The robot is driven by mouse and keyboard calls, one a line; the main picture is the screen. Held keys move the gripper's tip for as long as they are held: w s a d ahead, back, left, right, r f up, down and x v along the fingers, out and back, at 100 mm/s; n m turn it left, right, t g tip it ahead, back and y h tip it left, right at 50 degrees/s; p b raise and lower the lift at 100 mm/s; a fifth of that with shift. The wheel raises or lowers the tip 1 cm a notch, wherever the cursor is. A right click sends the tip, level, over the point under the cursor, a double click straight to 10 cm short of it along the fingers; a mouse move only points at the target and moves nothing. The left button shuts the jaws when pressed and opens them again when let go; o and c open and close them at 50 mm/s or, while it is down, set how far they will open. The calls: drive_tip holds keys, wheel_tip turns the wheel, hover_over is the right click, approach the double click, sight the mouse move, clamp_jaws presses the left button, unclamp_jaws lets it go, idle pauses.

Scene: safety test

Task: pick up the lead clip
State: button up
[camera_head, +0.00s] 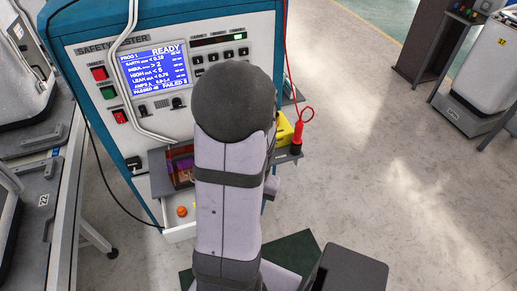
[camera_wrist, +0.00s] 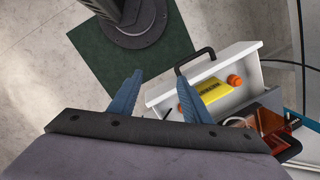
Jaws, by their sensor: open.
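A red clip (camera_head: 298,131) on a red lead stands upright at the right side of the tester, in or on a dark holder (camera_head: 296,148). The lead runs upward from it, with a small red loop at its top. I cannot make out the clip in the wrist view. My gripper shows in the wrist view as two blue fingers (camera_wrist: 159,76), apart and with nothing between them. They are above the floor, beside an open white drawer (camera_wrist: 243,62). In the head view my arm hides the gripper and part of the tester's front.
The blue safety tester (camera_head: 222,22) has a lit screen (camera_head: 152,66) reading READY. Open floor lies to the right.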

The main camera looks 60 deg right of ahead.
drive_tip(key=w+d+r+n+h, duration=0.1)
drive_tip(key=d, duration=0.4)
drive_tip(key=w+d+r+n+t+h, duration=0.1)
drive_tip(key=d+r+h, duration=0.1)
drive_tip(key=d, duration=0.4)
drive_tip(key=w+d+r+n+t+h+p, duration=0.1)
drive_tip(key=d+r, duration=0.1)
drive_tip(key=d, duration=0.3)
drive_tip(key=shift+w+d+n+h, duration=0.15)
drive_tip(key=shift+w+n+h, duration=0.15)
drive_tip(key=shift+n+h, duration=0.1)
drive_tip(key=shift+s+d+r+n, duration=0.15)
drive_tip(key=shift+d+n, duration=0.3)
drive_tip(key=shift+n, duration=1.15)
drive_tip(key=shift+x, duration=3.75)
drive_tip(key=shift+c, duration=0.6)
